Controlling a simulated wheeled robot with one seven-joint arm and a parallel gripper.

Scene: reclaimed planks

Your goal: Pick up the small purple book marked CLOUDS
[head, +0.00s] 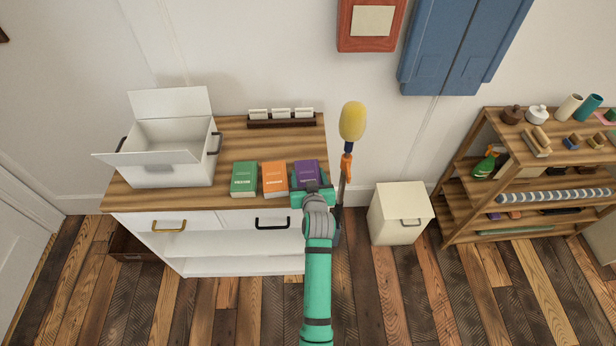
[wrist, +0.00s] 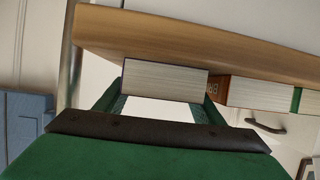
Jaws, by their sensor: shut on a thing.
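The small purple book (head: 306,172) is at the right end of a row of three books, near the front right corner of the cabinet top. Its cover lettering is too small to read. My gripper (head: 313,194) reaches it from the front and is shut on it. In the wrist view the pale page edges of the purple book (wrist: 165,80) show between the two green fingers of my gripper (wrist: 163,92), one on each side. I cannot tell whether the book is clear of the wooden top.
The orange book (head: 274,178) stands close on the left, with the green book (head: 244,179) beyond it. An open white box (head: 165,150) is farther left and a dark rack (head: 281,122) behind. A yellow-headed duster (head: 352,122) stands just right of the cabinet.

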